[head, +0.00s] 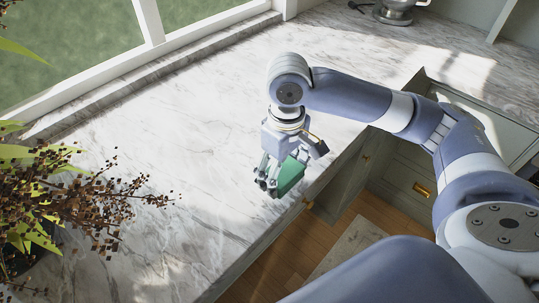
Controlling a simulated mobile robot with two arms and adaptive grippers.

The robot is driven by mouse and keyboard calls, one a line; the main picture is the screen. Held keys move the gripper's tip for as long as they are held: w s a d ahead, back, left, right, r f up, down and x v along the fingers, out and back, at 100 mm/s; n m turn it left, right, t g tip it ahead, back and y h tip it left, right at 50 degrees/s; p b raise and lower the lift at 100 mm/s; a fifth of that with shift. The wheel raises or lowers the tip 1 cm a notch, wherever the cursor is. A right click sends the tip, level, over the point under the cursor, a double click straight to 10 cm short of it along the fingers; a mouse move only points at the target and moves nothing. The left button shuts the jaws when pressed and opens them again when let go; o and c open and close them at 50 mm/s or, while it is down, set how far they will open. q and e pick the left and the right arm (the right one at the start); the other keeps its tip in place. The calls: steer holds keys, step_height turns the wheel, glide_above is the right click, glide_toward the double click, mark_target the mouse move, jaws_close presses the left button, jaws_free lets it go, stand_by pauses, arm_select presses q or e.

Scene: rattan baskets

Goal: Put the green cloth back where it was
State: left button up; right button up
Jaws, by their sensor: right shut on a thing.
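The green cloth (290,176) is a small green piece beneath my right gripper, partly hidden behind its fingers. My right gripper (275,183) is shut on the cloth, over the marble counter near its front edge. I cannot tell whether the cloth touches the counter. My left gripper is not in view.
The pale marble counter (190,150) is mostly bare around my gripper. A leafy plant with dark berries (75,200) stands at the left. A window (90,45) runs along the back. Cabinets with a brass handle (422,189) are below, and a metal appliance (395,10) stands far back.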

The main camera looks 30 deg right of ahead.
steer(key=w, duration=0.5)
steer(key=w+p, duration=0.1)
steer(key=w, duration=0.1)
steer(key=shift+w+d+f, duration=0.2)
steer(key=shift+d+f, duration=0.1)
steer(key=shift+d, duration=0.1)
steer(key=shift+w+d+f, duration=0.1)
steer(key=shift+w, duration=0.15)
steer(key=shift+f, duration=0.5)
step_height(320, 180, down, 2)
steer(key=shift+f+p, duration=0.25)
steer(key=shift+p, duration=0.1)
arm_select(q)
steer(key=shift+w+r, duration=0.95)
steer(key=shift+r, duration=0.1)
arm_select(e)
steer(key=o, duration=0.7)
steer(key=shift+f, duration=0.1)
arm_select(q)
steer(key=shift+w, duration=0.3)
arm_select(e)
steer(key=shift+o, duration=1.3)
